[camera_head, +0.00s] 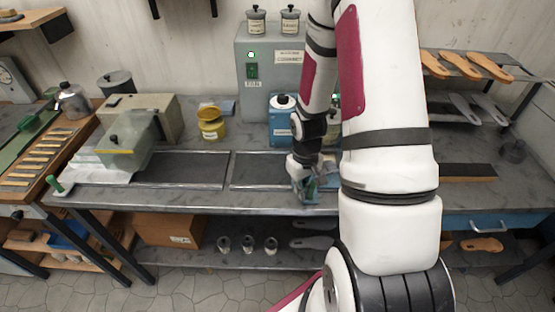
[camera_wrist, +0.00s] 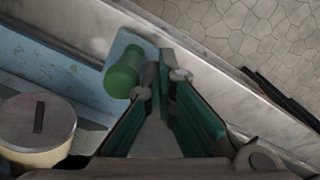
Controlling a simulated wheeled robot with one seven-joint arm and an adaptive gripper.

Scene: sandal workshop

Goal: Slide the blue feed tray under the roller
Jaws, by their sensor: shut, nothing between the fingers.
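My gripper (camera_head: 303,188) is low over the front part of the bench, right of centre in the head view. In the wrist view its fingers (camera_wrist: 163,76) are together with nothing held. A green cylindrical handle (camera_wrist: 122,72) on a light-blue plate sits just left of the fingertips. A light-blue surface (camera_wrist: 45,60), likely the feed tray, runs along the left of the wrist view. In the head view only scraps of blue show at my gripper. My arm hides much of that area. I cannot make out the roller in either view.
A blue container (camera_head: 283,133) with a dark-knobbed white top stands behind my gripper. A yellow pot (camera_head: 211,128) and a clear-covered box (camera_head: 128,145) stand further left. Dark inset panels (camera_head: 182,170) lie left of my gripper.

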